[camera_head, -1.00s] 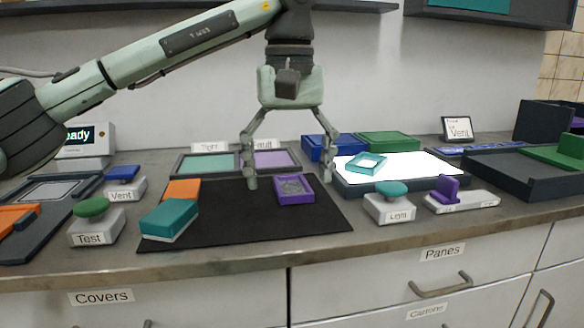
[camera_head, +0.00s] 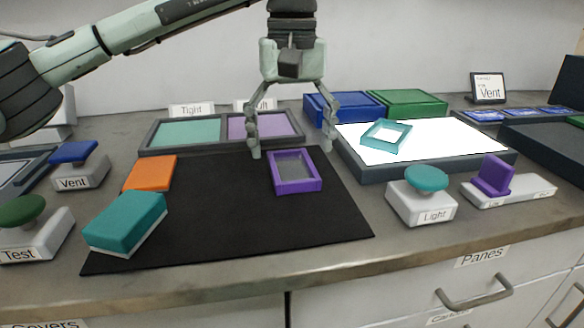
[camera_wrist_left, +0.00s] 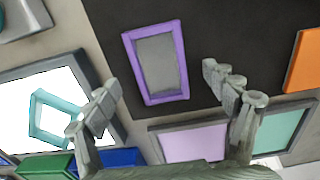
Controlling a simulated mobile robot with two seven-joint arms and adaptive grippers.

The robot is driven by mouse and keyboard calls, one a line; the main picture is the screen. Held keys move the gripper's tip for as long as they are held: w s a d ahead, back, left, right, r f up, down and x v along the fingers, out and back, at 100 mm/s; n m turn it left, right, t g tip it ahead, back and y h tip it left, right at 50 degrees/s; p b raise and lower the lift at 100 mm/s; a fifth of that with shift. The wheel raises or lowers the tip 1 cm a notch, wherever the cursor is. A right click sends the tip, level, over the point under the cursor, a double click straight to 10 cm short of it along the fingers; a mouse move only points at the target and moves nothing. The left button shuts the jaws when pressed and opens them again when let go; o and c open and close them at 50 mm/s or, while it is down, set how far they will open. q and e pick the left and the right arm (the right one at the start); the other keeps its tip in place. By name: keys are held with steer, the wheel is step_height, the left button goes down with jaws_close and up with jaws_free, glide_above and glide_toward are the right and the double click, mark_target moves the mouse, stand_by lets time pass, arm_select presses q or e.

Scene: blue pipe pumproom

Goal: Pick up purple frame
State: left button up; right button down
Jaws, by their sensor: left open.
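The purple frame (camera_head: 295,187) lies flat on the black mat (camera_head: 230,225), with a grey pane inside it. My left gripper (camera_head: 291,152) is open and empty above the frame's far side, pointing down, its two fingers spread to either side. In the left wrist view the purple frame (camera_wrist_left: 156,62) is whole and unobstructed, ahead of the gap between the open fingers (camera_wrist_left: 163,90). I cannot see my right gripper.
A lit white panel (camera_head: 450,142) holding a teal frame (camera_head: 386,136) stands to the right. A teal block (camera_head: 127,222) and an orange piece (camera_head: 150,173) are on the mat's left. A two-part tray (camera_head: 222,132) lies behind. Light (camera_head: 422,200) and Test (camera_head: 30,235) buttons flank the mat.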

arm_select(q)
step_height(320, 180, down, 3)
steer(key=shift+w+r, duration=0.1)
steer(key=c, duration=1.6)
steer(key=shift+r, duration=0.15)
